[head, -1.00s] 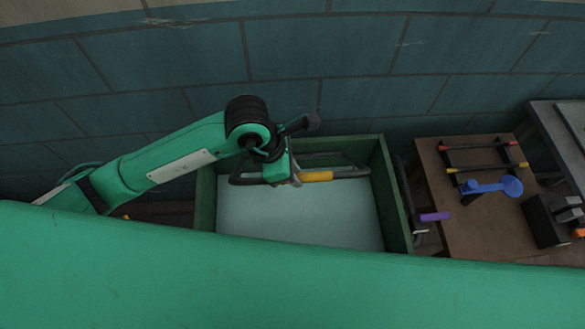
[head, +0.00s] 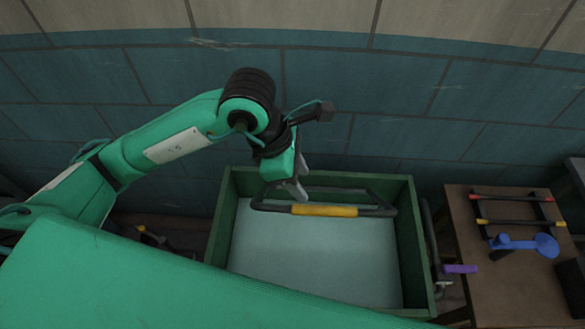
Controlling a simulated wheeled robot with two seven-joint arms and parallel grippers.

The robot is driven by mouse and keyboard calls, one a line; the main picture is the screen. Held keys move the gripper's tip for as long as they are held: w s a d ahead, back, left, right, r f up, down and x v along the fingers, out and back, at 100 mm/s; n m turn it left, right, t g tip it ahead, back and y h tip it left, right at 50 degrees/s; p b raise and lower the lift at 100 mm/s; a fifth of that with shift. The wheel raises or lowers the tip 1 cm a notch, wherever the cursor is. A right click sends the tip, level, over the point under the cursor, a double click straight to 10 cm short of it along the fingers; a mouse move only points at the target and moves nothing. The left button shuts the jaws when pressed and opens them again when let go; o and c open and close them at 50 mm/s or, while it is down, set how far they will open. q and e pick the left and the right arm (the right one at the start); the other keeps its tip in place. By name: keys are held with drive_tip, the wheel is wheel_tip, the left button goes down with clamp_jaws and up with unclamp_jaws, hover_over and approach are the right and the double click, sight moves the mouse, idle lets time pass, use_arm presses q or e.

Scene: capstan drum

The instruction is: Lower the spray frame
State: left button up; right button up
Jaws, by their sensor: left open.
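The spray frame, a dark bar frame with a yellow grip (head: 324,211), lies across the back part of a green open-topped box (head: 411,245). Its front bar runs roughly level, and its right end comes close to the box's right wall. My left gripper (head: 298,190) comes in from the left and points down over the frame, at the left end of the yellow grip. Its grey fingers are open; whether they touch the bar I cannot tell. My right gripper is not in view.
The box has a pale, bare floor (head: 310,265). At the right a brown table (head: 500,285) holds a rack with red and yellow tipped bars (head: 515,223) and a blue cup-ended tool (head: 525,243). A purple handle (head: 460,269) sticks out beside the box. A tiled wall stands close behind.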

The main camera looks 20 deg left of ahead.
use_arm(q)
drive_tip(key=shift+v, duration=1.8)
drive_tip(key=shift+d+m, duration=0.1)
drive_tip(key=shift+m, duration=0.2)
drive_tip(key=c, duration=0.7)
drive_tip(key=shift+w+d+r+m, duration=0.1)
drive_tip(key=shift+w+d+m, duration=0.1)
drive_tip(key=shift+m, duration=0.2)
clamp_jaws()
drive_tip(key=w+d+r+m+y+p, duration=0.15)
drive_tip(key=w+d+m+y, duration=0.4)
drive_tip(key=m, duration=1.15)
drive_tip(key=s+f+p, duration=0.3)
drive_tip(key=f+p, duration=0.2)
drive_tip(key=f, duration=0.8)
drive_tip(key=shift+s+d+h, duration=0.2)
drive_tip(key=shift+d+h, duration=0.15)
drive_tip(key=shift+h, duration=0.1)
